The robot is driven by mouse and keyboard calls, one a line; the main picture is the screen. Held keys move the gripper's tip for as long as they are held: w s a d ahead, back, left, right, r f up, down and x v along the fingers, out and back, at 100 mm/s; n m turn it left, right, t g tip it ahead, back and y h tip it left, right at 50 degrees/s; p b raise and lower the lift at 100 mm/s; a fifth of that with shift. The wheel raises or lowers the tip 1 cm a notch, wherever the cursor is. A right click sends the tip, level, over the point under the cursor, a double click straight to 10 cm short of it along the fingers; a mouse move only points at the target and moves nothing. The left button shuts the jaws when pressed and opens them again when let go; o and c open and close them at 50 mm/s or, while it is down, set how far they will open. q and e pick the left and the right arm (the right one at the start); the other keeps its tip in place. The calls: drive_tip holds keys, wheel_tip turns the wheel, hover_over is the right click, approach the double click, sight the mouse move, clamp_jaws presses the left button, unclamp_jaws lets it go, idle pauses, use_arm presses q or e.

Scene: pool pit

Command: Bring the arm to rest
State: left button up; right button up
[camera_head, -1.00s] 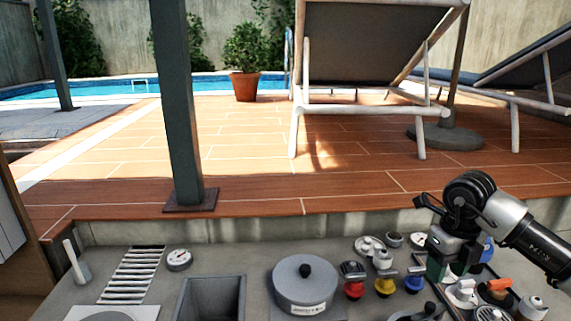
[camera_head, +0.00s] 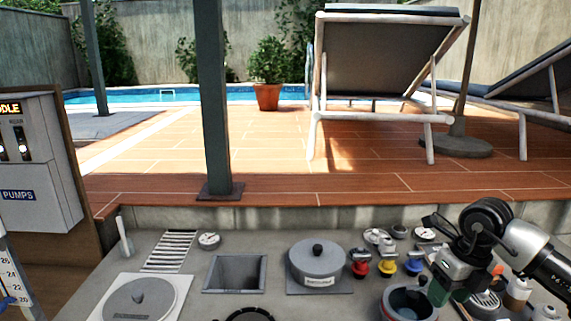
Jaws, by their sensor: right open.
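My right arm comes in from the right edge. Its gripper (camera_head: 438,292) hangs low at the lower right, over the equipment deck beside an open round grey pot (camera_head: 394,309). The jaws look open and I see nothing held in them; the fingertips are small and partly lost against the fittings behind. My left gripper is not in view.
A lidded grey pot (camera_head: 317,267), red (camera_head: 360,269) and yellow (camera_head: 387,267) valves and a square pit (camera_head: 235,273) crowd the deck. A pumps panel (camera_head: 35,165) stands left. A post (camera_head: 213,110) rises behind; terrace tiles (camera_head: 260,155) and loungers (camera_head: 385,70) lie beyond.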

drive_tip(key=s+a+f+n+y, duration=0.2)
drive_tip(key=a+y, duration=0.7)
drive_tip(key=a, duration=0.8)
drive_tip(key=s+a+r+m+t+y, duration=0.2)
drive_tip(key=a+r+m+t+y, duration=0.45)
drive_tip(key=a+y, duration=0.2)
drive_tip(key=d+f+m+t+h, duration=0.4)
drive_tip(key=d+m+t+h, duration=0.3)
drive_tip(key=m, duration=0.6)
drive_tip(key=d+f+m+t+h, duration=0.4)
drive_tip(key=f+m+h, duration=0.1)
drive_tip(key=m+h, duration=0.6)
drive_tip(key=s+d+f+m+g+h, duration=0.2)
drive_tip(key=s+d+f+m+g, duration=0.25)
drive_tip(key=s+f, duration=0.2)
drive_tip(key=s+f+m+g+y, duration=0.1)
drive_tip(key=s+f+m+g, duration=0.1)
drive_tip(key=s+f+g, duration=0.45)
drive_tip(key=s+f+m+g, duration=0.2)
drive_tip(key=s+f+g, duration=0.2)
drive_tip(key=s, duration=0.6)
wheel_tip(320, 180, down, 24)
drive_tip(key=s+d+f+g, duration=0.2)
drive_tip(key=s+f, duration=1.4)
drive_tip(key=f, duration=0.2)
drive_tip(key=shift+s+d+n, duration=0.35)
drive_tip(key=shift+d+n, duration=0.05)
